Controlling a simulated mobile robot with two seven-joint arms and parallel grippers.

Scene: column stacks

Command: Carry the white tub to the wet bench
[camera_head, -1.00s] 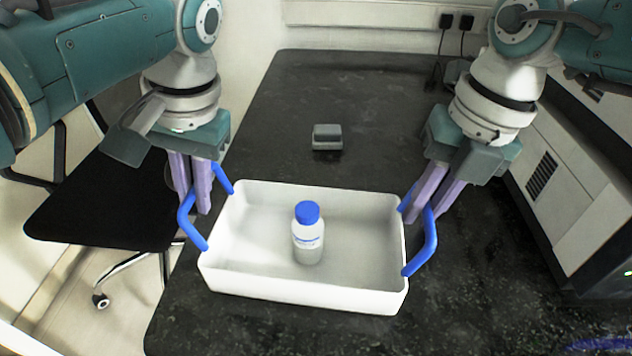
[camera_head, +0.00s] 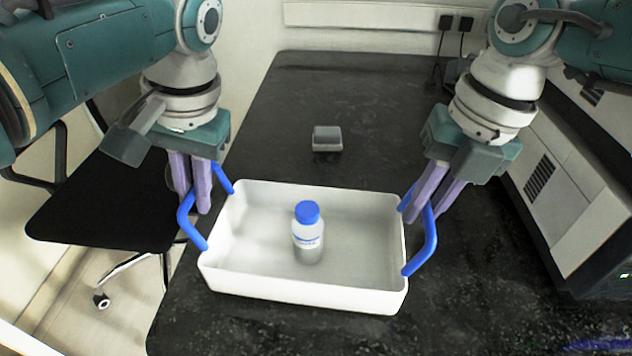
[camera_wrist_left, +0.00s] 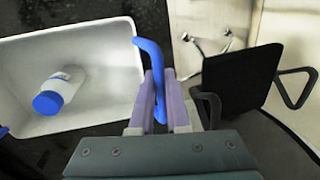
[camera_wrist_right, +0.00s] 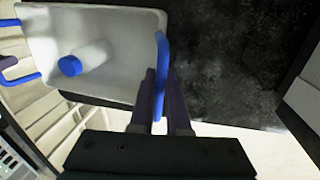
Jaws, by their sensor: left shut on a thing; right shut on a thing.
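The white tub (camera_head: 300,287) is a rectangular open tray with a blue handle at each end, over the near part of a black bench top (camera_head: 300,90). A bottle (camera_head: 308,240) with a blue cap stands upright inside it. My left gripper (camera_head: 196,205) is shut on the left blue handle (camera_head: 190,222); the left wrist view shows this handle (camera_wrist_left: 150,60) between the fingers. My right gripper (camera_head: 425,207) is shut on the right blue handle (camera_head: 425,250), also seen in the right wrist view (camera_wrist_right: 161,70). Whether the tub touches the bench is hard to tell.
A small grey box (camera_head: 327,138) lies on the bench behind the tub. A black chair (camera_head: 100,205) stands at the left. White equipment with a vent (camera_head: 540,178) stands at the right. Bench space behind the tub is mostly clear.

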